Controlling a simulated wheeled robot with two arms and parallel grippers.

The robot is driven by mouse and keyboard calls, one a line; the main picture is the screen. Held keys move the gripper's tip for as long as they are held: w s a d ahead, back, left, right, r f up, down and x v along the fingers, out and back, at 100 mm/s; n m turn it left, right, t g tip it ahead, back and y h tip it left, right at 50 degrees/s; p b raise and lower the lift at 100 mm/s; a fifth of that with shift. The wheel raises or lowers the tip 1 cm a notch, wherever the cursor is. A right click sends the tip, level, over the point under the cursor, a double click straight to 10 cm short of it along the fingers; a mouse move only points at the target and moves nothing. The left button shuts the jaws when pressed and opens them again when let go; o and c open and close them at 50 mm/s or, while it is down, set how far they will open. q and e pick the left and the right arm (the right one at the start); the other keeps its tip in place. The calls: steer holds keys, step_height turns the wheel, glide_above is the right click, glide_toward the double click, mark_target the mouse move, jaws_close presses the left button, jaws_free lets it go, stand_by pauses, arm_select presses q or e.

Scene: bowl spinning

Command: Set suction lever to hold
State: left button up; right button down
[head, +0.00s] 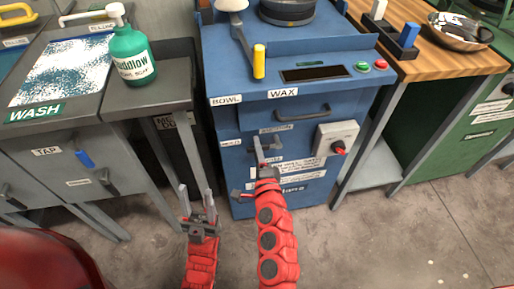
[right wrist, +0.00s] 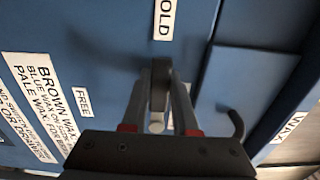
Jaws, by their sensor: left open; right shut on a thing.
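The suction lever (right wrist: 160,80) is a dark grey bar on the blue cabinet front. In the right wrist view it stands between the two fingers of my right gripper (right wrist: 160,105), which is shut on it. A HOLD label (right wrist: 165,18) lies just past the lever's far end. A FREE label (right wrist: 83,103) lies to its left. In the head view my right gripper (head: 265,154) is at the cabinet front, below the drawer handle, and partly hides the lever. My left gripper (head: 197,190) is open and empty, in front of the gap left of the cabinet.
The blue cabinet (head: 225,120) has a drawer handle (head: 302,113) above the lever and a switch box with a red knob (head: 338,147) to its right. A wash bench with a green bottle (head: 132,55) stands left. A wooden-topped table (head: 420,63) stands right. Floor at lower right is clear.

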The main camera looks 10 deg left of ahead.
steer(key=c, duration=0.7)
jaws_free()
steer(key=p+v, duration=0.5)
steer(key=v, duration=1.2)
steer(key=shift+s+r, duration=0.1)
steer(key=shift+s, duration=0.1)
steer(key=shift+w+d, duration=0.1)
